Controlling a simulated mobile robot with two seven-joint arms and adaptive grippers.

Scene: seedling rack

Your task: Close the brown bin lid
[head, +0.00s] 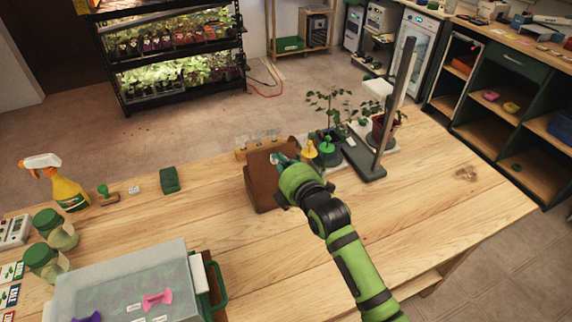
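The brown bin (262,186) stands on the wooden table near the middle of the head view. Its top looks covered by a brown surface, but my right gripper hides part of it, so I cannot tell how far the lid is closed. My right gripper (284,163) is at the bin's right upper edge, with its green wrist just to the right of the bin. Its fingers are small and partly hidden, so I cannot tell open from shut, or whether they touch the lid. My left gripper is out of view.
Potted plants (326,145) and an upright post on a dark base (365,168) stand close right of the bin. A green sponge (169,180), spray bottle (68,190), jars (56,229) and a translucent box (122,280) are to the left.

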